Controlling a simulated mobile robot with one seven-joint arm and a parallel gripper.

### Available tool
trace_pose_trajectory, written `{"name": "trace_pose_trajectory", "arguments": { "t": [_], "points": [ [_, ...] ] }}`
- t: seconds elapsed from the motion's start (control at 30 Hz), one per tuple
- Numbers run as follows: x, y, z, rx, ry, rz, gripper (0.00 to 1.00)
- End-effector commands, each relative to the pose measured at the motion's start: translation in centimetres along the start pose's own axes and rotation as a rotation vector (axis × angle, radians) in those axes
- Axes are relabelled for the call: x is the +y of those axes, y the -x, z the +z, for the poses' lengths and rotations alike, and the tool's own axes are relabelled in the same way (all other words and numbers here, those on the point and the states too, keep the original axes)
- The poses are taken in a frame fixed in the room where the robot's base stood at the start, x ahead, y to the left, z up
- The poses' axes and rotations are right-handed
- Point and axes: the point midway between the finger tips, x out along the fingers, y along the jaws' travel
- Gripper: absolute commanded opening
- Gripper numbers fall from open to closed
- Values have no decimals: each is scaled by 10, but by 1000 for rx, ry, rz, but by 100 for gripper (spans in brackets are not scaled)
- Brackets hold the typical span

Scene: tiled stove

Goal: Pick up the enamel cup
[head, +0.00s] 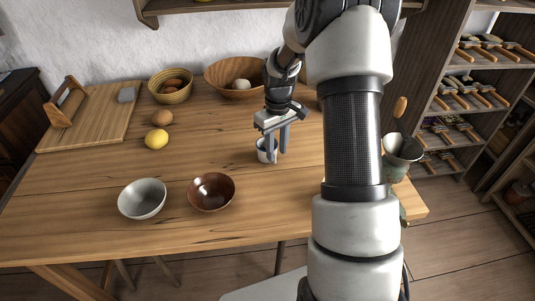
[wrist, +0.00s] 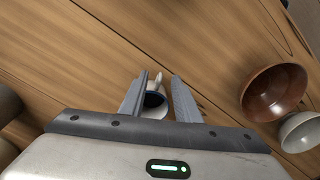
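The enamel cup (head: 265,151) is small and white with a dark rim, standing on the wooden table near its middle. In the wrist view the cup (wrist: 154,100) shows its dark inside and a light handle pointing up in the picture. My gripper (head: 277,156) is open, pointing down over the cup, and its fingers overlap the cup in the head view. In the wrist view the two fingers of my gripper (wrist: 152,90) lie to either side of the cup, with visible space between them. The lower part of the cup is hidden by the gripper body.
A brown bowl (head: 212,192) and a grey bowl (head: 142,199) stand left of the cup toward the front edge. A lemon (head: 156,139), a cutting board (head: 92,117), a basket (head: 171,93) and a wide bowl (head: 224,83) are farther back. A green pot (head: 401,158) stands at right.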

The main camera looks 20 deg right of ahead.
Motion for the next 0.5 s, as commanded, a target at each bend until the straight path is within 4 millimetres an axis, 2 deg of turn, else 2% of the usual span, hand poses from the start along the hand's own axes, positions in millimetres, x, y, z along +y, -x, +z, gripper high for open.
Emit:
{"name": "trace_pose_trajectory", "arguments": {
  "t": [0.13, 0.33, 0.5],
  "points": [
    [0, -12, 0, -1, 0, -1, 30],
    [-1, -43, -2, -2, 0, -2, 30],
    [-1, -52, -2, 1, 0, 0, 30]
  ]
}}
